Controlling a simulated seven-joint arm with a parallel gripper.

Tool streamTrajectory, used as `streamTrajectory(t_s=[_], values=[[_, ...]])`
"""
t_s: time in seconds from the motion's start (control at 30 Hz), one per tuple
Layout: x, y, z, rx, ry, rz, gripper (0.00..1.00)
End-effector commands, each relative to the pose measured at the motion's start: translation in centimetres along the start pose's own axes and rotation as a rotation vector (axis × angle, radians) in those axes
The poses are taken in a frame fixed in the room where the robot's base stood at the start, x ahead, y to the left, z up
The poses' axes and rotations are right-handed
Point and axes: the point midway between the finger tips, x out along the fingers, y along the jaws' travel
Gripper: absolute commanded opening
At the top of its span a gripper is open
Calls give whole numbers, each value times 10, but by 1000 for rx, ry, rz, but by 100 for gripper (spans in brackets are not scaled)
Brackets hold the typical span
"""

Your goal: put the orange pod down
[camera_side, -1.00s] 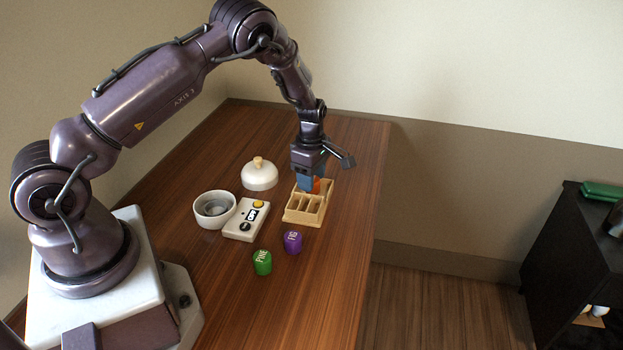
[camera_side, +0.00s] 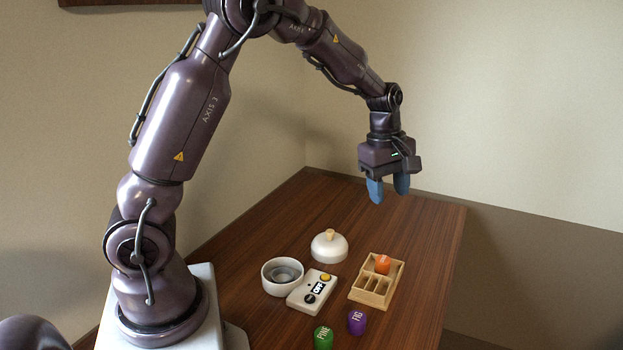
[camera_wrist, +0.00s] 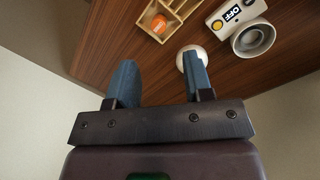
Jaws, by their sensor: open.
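The orange pod (camera_side: 382,264) sits in the back compartment of the light wooden tray (camera_side: 371,297). In the wrist view the pod (camera_wrist: 159,23) also lies inside the tray (camera_wrist: 142,22), apart from my fingers. My gripper (camera_side: 388,190) is open and empty, with its two blue fingertips well above the table and the tray. In the wrist view the gripper (camera_wrist: 160,80) shows a wide gap between its fingers.
A white lid with a wooden knob (camera_side: 328,247), a white bowl-shaped device (camera_side: 270,283) and a control box reading OFF (camera_side: 303,298) stand left of the tray. A purple pod (camera_side: 357,322) and a green pod (camera_side: 323,338) stand in front. The table's right edge is near the tray.

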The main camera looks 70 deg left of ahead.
Motion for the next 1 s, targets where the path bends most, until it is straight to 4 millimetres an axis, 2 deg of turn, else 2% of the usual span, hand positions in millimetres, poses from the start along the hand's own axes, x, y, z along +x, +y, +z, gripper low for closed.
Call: streamTrajectory(t_s=[0.03,0.2,0.4,0.6,0.7,0.83,1.0], values=[[-24,-12,14,115,-17,37,47],[-80,-59,52,534,-15,132,47],[-120,-127,85,1040,83,228,47],[-131,-183,98,1448,243,264,47],[-130,-199,100,1567,303,262,47],[-129,-208,100,1638,341,257,47],[-129,-209,100,1649,344,254,47]])
